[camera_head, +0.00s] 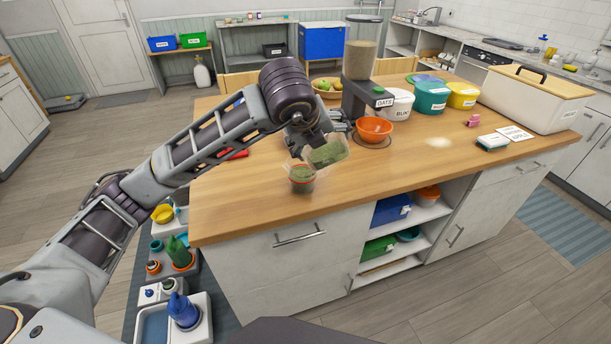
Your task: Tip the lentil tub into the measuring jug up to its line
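My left gripper (312,140) is above the near left part of the wooden counter, shut on a clear tub of green lentils (329,153). The tub is tilted, its lower end toward the left, over the jug. The clear measuring jug (302,178) stands upright on the counter just below and holds green lentils. A reddish band shows near its top. The lentil level against that line is too small to tell. The fingers partly hide the tub's upper side. My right gripper is out of view.
An orange bowl (374,129) sits by the oats dispenser (361,62) to the right. A red item (234,155) lies behind my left arm. White, teal (431,96) and yellow tubs and a large bin (534,98) stand further right. The counter's front right is mostly clear.

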